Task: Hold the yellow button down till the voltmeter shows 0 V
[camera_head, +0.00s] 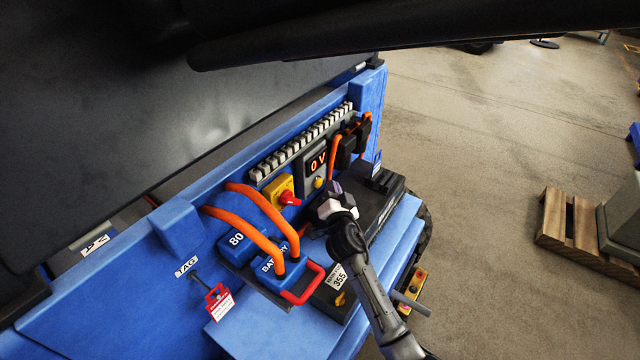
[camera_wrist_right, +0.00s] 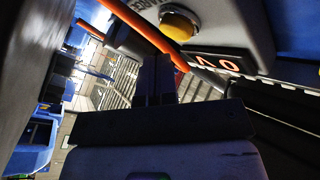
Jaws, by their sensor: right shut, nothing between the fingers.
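The yellow button (camera_head: 319,182) sits on a grey panel just below the voltmeter display (camera_head: 317,162), which reads 0 V in orange. My right gripper (camera_head: 334,190) is shut and empty, just below and right of the button in the head view. In the right wrist view the round yellow button (camera_wrist_right: 180,25) shows uncovered above the dark fingers (camera_wrist_right: 156,72), with a visible gap in the picture. The display (camera_wrist_right: 216,66) also shows there, turned, with 0 V lit. Whether the button is pressed in cannot be told. My left gripper is not in view.
A red rotary switch on a yellow plate (camera_head: 281,190) sits left of the button. Orange cables (camera_head: 262,205) run to a blue battery (camera_head: 279,270) with a red handle. A red tag (camera_head: 219,302) hangs at lower left. A wooden pallet (camera_head: 570,225) lies on open floor at right.

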